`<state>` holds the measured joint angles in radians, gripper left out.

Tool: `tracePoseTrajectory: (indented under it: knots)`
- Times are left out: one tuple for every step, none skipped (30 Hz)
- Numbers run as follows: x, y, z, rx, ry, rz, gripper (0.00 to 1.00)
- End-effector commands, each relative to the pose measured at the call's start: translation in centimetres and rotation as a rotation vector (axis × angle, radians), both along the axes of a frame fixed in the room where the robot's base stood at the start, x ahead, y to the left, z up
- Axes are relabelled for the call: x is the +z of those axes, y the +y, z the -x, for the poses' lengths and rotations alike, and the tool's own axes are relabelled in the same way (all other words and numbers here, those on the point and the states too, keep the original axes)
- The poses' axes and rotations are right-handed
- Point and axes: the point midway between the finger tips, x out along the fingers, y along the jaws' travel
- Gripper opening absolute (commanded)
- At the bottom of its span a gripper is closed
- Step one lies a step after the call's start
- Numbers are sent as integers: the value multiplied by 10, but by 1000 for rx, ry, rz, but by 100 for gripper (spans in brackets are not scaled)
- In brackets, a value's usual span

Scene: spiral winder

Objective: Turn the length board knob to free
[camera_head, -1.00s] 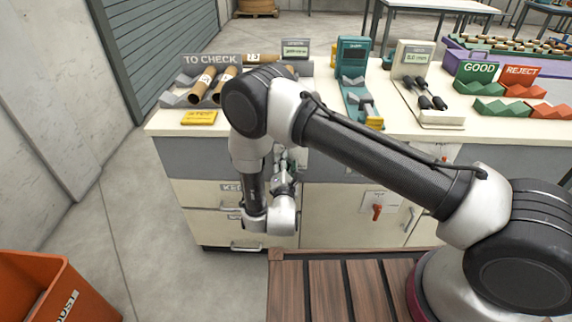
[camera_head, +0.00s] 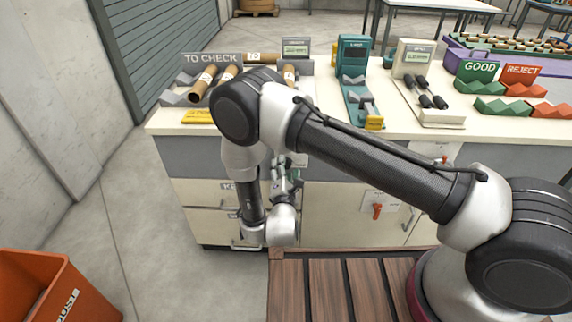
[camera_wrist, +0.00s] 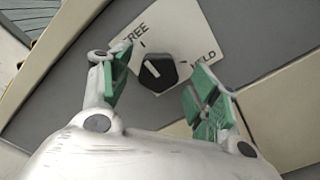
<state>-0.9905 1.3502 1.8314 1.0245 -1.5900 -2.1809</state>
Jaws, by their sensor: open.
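The length board knob (camera_wrist: 158,72) is a dark, faceted knob on a white plate (camera_wrist: 175,30) on the grey panel. The plate reads FREE at upper left and HELD at right, the latter partly covered by a finger. A pale line on the knob points up and left, to the FREE side. My gripper (camera_wrist: 160,88) is open, with one green-padded finger left of the knob and one right of it; gaps show on both sides. In the head view my gripper (camera_head: 287,178) is at the cabinet front, and my arm hides most of this knob's area.
An orange-red knob (camera_head: 377,211) is on the cabinet door at right. The worktop (camera_head: 330,125) holds a TO CHECK rack (camera_head: 212,58) with cardboard tubes, a teal device (camera_head: 353,60), and green and red trays. An orange bin (camera_head: 60,295) stands at lower left.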

Motion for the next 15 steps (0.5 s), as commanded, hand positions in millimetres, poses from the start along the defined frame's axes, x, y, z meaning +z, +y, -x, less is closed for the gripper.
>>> tracePoseTrajectory:
  knots:
    - [0, 1, 10, 4, 2, 3, 61]
    - [0, 2, 15, 4, 1, 2, 61]
    - [0, 2, 21, 4, 0, 2, 61]
    - [0, 2, 26, 4, 0, 2, 61]
    - [0, 2, 30, 4, 0, 2, 61]
    - [0, 2, 34, 2, 0, 2, 61]
    - [0, 2, 37, 2, 0, 1, 61]
    - [0, 2, 39, 2, 0, 1, 61]
    - [0, 2, 41, 2, 0, 0, 61]
    - [0, 2, 42, 1, 0, 0, 61]
    - [0, 2, 43, 1, 0, 0, 61]
    - [0, 1, 43, 0, 0, 0, 61]
    - [0, 1, 43, 0, 0, 0, 61]
    - [0, 1, 43, 0, 0, 0, 61]
    - [0, 1, 43, 0, 0, 0, 61]
